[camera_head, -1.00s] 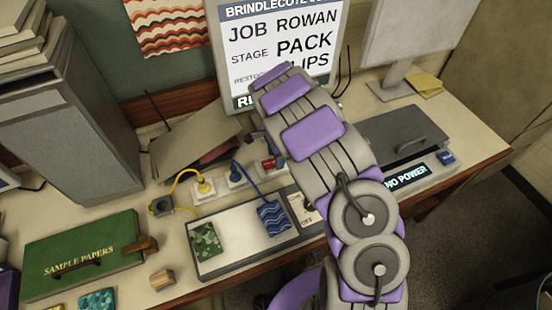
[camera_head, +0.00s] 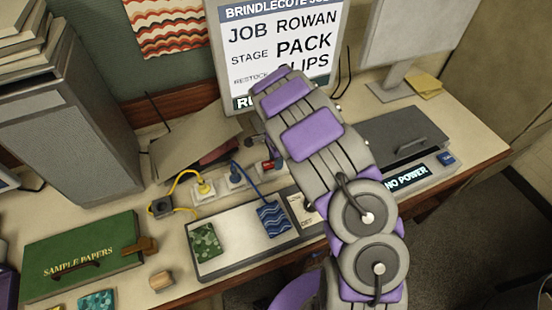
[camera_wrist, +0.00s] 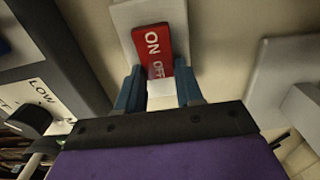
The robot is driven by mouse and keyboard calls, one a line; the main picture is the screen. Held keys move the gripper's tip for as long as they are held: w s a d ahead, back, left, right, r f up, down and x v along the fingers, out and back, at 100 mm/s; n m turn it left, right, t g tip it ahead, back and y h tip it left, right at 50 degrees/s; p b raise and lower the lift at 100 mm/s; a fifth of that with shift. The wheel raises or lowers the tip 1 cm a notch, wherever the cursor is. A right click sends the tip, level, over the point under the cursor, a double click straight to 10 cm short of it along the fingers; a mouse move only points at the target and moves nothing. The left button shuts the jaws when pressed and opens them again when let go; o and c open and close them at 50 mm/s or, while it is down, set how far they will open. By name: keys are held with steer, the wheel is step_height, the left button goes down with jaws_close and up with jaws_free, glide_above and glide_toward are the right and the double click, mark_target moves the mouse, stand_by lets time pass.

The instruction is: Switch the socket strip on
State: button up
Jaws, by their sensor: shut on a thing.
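The white socket strip (camera_head: 219,188) lies on the desk, with a yellow plug (camera_head: 203,187) and a blue plug (camera_head: 236,174) in it. Its red rocker switch (camera_head: 268,165) is at the right end, partly hidden by my arm. In the wrist view the switch (camera_wrist: 153,42) carries the words ON and OFF, on the white end of the strip (camera_wrist: 124,18). My gripper (camera_wrist: 158,82) has its blue fingers on either side of the switch's near OFF end, shut on it. Which way the rocker is pressed, I cannot tell.
A grey device (camera_head: 400,140) at right has a display reading NO POWER (camera_head: 406,177). A pale tray (camera_head: 240,228) with patterned sheets lies in front of the strip. A green SAMPLE PAPERS box (camera_head: 80,255) is at left. A sign (camera_head: 275,50) stands behind.

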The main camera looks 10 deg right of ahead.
steer(key=shift+a+r+h, duration=0.1)
steer(key=shift+a+h, duration=0.1)
steer(key=shift+h, duration=0.4)
steer(key=shift+c, duration=0.2)
steer(key=shift+w+a+t+h+b, duration=0.25)
steer(key=shift+h+b, duration=0.45)
steer(key=shift+b, duration=0.55)
steer(key=shift+s+a+r+h+b, duration=0.1)
steer(key=shift+s+r+h+b, duration=0.15)
steer(key=shift+h+b, duration=0.45)
steer(key=o, duration=1)
steer(key=shift+o, duration=0.2)
steer(key=p+v, duration=0.2)
steer(key=v, duration=1.5)
steer(key=shift+r, duration=0.15)
